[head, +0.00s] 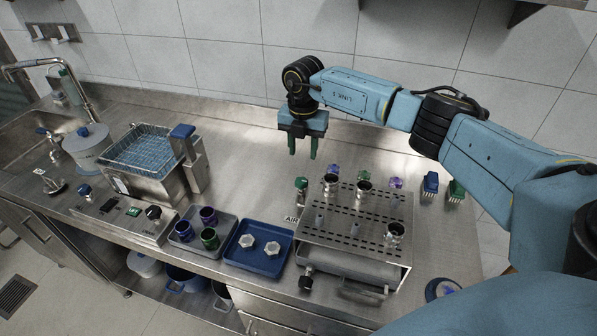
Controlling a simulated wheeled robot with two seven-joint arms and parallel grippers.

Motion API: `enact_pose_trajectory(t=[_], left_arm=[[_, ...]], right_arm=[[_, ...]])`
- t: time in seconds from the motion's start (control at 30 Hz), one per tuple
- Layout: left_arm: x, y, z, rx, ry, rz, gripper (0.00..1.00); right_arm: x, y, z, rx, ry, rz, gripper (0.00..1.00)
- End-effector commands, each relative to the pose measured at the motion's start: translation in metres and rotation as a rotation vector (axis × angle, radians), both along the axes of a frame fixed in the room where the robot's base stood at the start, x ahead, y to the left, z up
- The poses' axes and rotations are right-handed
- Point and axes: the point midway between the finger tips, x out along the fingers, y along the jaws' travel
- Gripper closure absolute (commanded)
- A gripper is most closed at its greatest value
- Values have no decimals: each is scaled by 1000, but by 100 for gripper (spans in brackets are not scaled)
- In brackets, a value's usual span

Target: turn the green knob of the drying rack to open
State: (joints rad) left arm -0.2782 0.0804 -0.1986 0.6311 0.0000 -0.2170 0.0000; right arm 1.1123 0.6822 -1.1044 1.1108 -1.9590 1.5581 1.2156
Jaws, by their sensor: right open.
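The drying rack (338,237) is a perforated steel stand with several pegs, right of centre on the steel counter. A green knob (301,183) sits on a short valve at its back left corner, above a label reading AIR (292,219). The knob's exact turn is too small to tell. My right gripper (303,150) comes in from the right and points down, open and empty. It hangs behind and above the green knob in the picture, apart from it. My left gripper is not in view.
Steel cups stand on the rack, with green and purple star-shaped pieces (396,183) along its back. Blue and green brushes (431,184) lie to its right. A blue tray (236,256) and a grey tray of cups stand left. The counter's back middle is clear.

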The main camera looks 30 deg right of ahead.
Motion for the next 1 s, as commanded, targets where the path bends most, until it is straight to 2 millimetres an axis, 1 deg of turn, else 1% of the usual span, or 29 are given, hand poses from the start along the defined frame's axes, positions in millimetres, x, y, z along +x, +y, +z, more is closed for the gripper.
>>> enact_pose_trajectory(t=[0.03, 0.1, 0.17, 0.23, 0.3, 0.4, 0.5, 0.67, 0.93, 1.0], left_arm=[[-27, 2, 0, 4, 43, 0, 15], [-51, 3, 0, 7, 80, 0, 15], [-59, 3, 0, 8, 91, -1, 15], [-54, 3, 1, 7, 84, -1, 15], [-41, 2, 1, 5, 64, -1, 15], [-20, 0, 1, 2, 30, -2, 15], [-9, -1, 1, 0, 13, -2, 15], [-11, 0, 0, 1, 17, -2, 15], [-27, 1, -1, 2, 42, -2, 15], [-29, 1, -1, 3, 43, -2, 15]], right_arm=[[-1, 2, -12, 1, 5, 1, 60], [-1, 1, -28, 0, 6, 0, 60], [0, 2, -41, 1, 5, 1, 60], [-1, 2, -56, 2, 4, 1, 60], [0, 2, -70, 3, 4, 2, 60], [0, 2, -85, 2, 2, 1, 60], [1, 2, -97, 2, 1, 2, 60], [1, 2, -105, 3, 0, 3, 60], [1, 2, -105, 3, -2, 4, 60], [1, 2, -105, 3, -2, 3, 69]])
